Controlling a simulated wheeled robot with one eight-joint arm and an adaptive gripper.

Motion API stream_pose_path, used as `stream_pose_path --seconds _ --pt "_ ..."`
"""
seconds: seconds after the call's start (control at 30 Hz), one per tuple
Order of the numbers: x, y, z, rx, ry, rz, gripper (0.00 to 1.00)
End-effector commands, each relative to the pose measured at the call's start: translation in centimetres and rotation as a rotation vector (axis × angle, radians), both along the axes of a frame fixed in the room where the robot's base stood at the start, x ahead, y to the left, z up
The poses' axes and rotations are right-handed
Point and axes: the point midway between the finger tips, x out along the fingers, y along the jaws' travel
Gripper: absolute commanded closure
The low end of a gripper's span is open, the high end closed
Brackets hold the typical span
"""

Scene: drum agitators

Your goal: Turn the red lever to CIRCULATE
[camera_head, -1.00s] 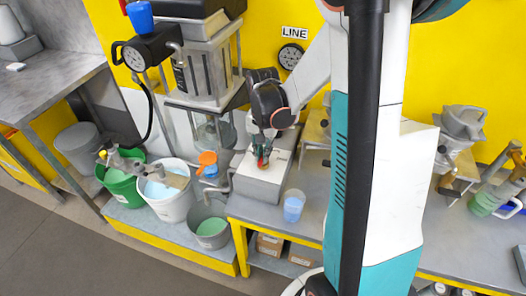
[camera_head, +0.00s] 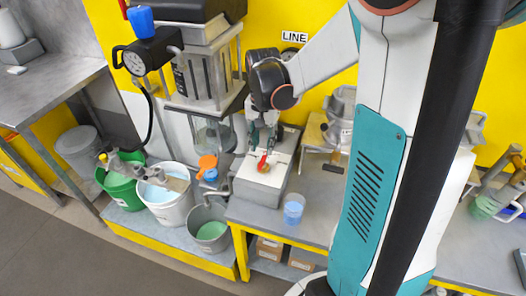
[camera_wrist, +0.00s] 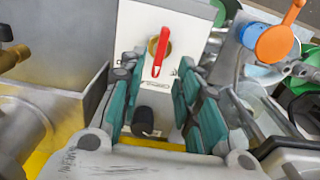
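The red lever (camera_head: 262,163) sits on a brass-coloured pivot on the pale top plate of a grey box (camera_head: 258,188) at the bench's left end. In the wrist view the red lever (camera_wrist: 161,52) points down the picture, tilted slightly left, towards small lettering too blurred to read. My gripper (camera_head: 262,138) is just behind and above the lever in the head view. In the wrist view my gripper (camera_wrist: 158,75) has its teal fingers apart, with a gap between them and nothing held. The lever's lower tip shows between the fingertips; I cannot tell contact.
An orange-topped valve (camera_head: 208,161) stands left of the box, and a clear blue cup (camera_head: 293,208) stands at its right front. A black knob (camera_wrist: 143,120) lies below the lever in the wrist view. Buckets, including a green one (camera_head: 122,185), stand further left.

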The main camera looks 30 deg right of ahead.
Motion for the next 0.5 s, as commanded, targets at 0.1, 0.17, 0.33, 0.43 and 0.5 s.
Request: stream_pose_path --seconds 0.1,0.17,0.33,0.43,0.5 --pt "0.0 0.0 2.3 0.0 0.0 0.0 0.69" --pt "0.0 0.0 3.3 0.0 0.0 0.0 0.69" --pt "0.0 0.0 5.2 0.0 0.0 0.0 0.69" --pt "0.0 0.0 5.8 0.0 0.0 0.0 0.69" --pt "0.0 0.0 5.9 0.0 0.0 0.0 0.69"
